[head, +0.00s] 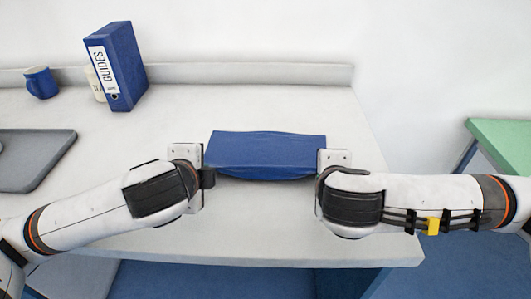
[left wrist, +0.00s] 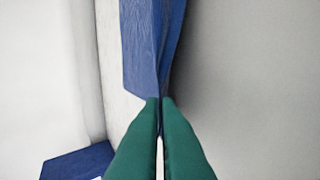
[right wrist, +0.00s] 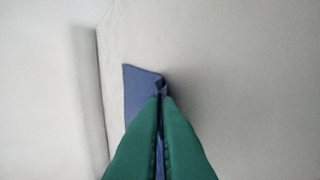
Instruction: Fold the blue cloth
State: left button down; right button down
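The blue cloth (head: 265,153) lies between my two grippers over the white table, as a wide, short rectangle. Its near edge bows down a little between the grippers. My left gripper (head: 207,178) is at its near left corner; in the left wrist view its green fingers (left wrist: 159,100) are closed together on the edge of the cloth (left wrist: 150,45). My right gripper (head: 320,180) is at its near right corner; in the right wrist view its green fingers (right wrist: 160,97) are closed on a corner of the cloth (right wrist: 138,92). The wrists partly hide both corners in the head view.
A blue binder (head: 122,65) labelled GUIDES stands at the back left of the white table (head: 250,105), with a blue mug (head: 41,82) left of it. A grey tray (head: 30,160) lies at the left. A green surface (head: 505,143) is at the far right. The table behind the cloth is clear.

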pick_arm(q)
jog(key=shift+s+f, duration=0.2)
jog(key=shift+s, duration=0.1)
pick_arm(e)
jog(key=shift+s+f, duration=0.15)
jog(key=shift+s, duration=0.15)
pick_arm(q)
jog(key=c, duration=1.3)
grip_release()
pick_arm(e)
jog(key=c, duration=1.3)
grip_release()
pick_arm(q)
jog(key=r, duration=0.3)
jog(key=s+r, duration=0.1)
jog(key=r, duration=0.2)
jog(key=s+r, duration=0.1)
jog(key=r, duration=0.2)
pick_arm(e)
jog(key=r, duration=0.3)
jog(key=s+r, duration=0.1)
jog(key=r, duration=0.2)
jog(key=s+r, duration=0.1)
jog(key=r, duration=0.2)
